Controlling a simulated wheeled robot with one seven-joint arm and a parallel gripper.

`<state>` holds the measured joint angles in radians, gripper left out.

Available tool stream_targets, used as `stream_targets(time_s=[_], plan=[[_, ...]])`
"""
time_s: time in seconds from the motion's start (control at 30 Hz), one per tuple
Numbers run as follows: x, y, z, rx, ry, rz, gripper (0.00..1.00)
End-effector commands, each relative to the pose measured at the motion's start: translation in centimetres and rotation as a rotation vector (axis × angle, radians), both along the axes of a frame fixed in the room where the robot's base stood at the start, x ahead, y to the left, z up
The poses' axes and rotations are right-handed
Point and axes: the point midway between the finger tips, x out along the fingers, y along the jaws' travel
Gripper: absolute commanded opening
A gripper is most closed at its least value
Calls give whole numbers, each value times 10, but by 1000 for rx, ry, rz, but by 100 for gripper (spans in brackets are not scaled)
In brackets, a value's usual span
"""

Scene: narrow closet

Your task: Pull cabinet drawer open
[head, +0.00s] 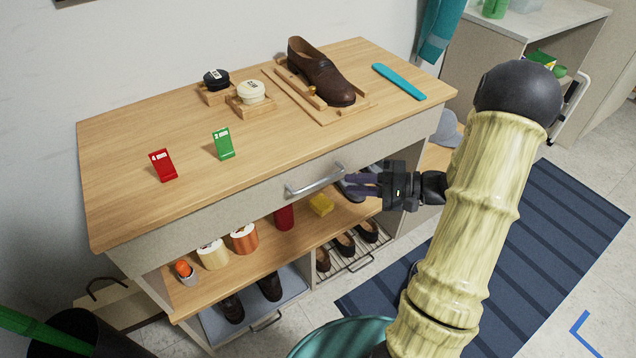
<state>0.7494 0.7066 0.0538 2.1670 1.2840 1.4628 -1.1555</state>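The cabinet drawer (232,208) is a wide light-grey front under the wooden top of a low cabinet. It looks shut, flush under the top's edge. A silver bar handle (316,182) is fixed across its middle. My gripper (349,187) is dark, with purplish fingers pointing left. It is just right of the handle's right end and in front of the drawer face. The two fingers look spread apart with nothing between them. The fingertips appear apart from the handle, though the exact depth gap is hard to judge.
A brown shoe (322,72) on a wooden stand, a teal shoehorn (399,82), tins and red and green tags stand on top. Open shelves below hold jars, a yellow sponge (321,204) and shoes. A striped blue mat (540,240) covers the floor at right.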

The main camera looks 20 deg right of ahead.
Motion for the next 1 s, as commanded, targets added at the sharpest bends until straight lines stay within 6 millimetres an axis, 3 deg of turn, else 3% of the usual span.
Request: stream_targets(time_s=[0.3,0.5,0.87,1.0], plan=[[25,52,-9,0,0,5,19],[37,76,-13,-1,0,3,19],[41,83,-13,0,0,1,19],[41,83,-13,0,0,0,0]])
